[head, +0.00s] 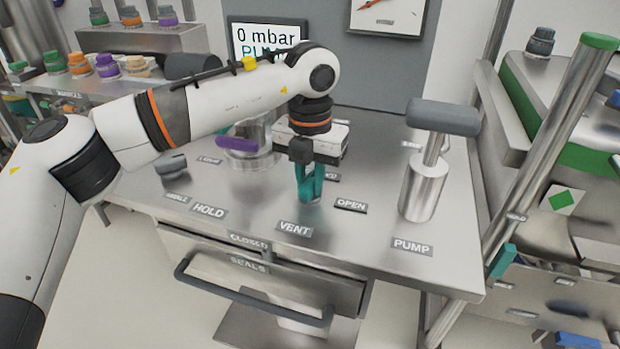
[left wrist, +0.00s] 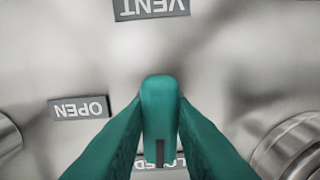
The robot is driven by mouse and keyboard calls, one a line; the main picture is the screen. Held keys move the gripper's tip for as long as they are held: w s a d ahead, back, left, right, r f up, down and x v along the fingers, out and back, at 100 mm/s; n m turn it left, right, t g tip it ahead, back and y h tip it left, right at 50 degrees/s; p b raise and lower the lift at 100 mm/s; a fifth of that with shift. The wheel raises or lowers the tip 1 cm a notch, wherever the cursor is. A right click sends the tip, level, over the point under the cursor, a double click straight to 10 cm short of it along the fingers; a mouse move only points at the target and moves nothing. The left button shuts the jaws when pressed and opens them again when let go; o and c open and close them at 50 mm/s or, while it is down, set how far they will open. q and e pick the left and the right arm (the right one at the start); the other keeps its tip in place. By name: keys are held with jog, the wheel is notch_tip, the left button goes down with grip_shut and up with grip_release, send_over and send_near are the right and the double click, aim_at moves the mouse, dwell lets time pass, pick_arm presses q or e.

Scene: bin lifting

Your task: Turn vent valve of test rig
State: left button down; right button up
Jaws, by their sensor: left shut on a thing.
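The teal vent valve handle (left wrist: 160,108) stands on the steel bench top behind the VENT label (head: 295,228). My left gripper (head: 309,186) points down over it and is shut on it, one teal finger on each side. In the left wrist view the handle's rounded end is towards the VENT label (left wrist: 151,8). A dark stripe on the handle lies towards a partly hidden label, apparently CLOSED (left wrist: 176,161). The OPEN label (head: 350,206) is to the right of the valve in the head view and lies clear of the fingers. My right gripper is not in view.
A pump with a grey crossbar handle (head: 443,117) stands at the right. A glass vessel with a purple handle (head: 238,145) and a grey knob (head: 172,166) are at the left. A display (head: 267,38) reads 0 mbar. A drawer handle (head: 255,300) juts out in front.

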aim_at(310, 180)
pick_arm(q)
jog(key=shift+n, duration=0.6)
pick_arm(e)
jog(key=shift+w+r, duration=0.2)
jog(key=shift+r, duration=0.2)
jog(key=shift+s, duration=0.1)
pick_arm(q)
jog(key=c, duration=1.2)
grip_release()
jog(key=shift+c, duration=0.2)
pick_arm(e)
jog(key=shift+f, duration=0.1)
pick_arm(q)
notch_tip(310, 180, up, 12)
jog(key=p, duration=0.1)
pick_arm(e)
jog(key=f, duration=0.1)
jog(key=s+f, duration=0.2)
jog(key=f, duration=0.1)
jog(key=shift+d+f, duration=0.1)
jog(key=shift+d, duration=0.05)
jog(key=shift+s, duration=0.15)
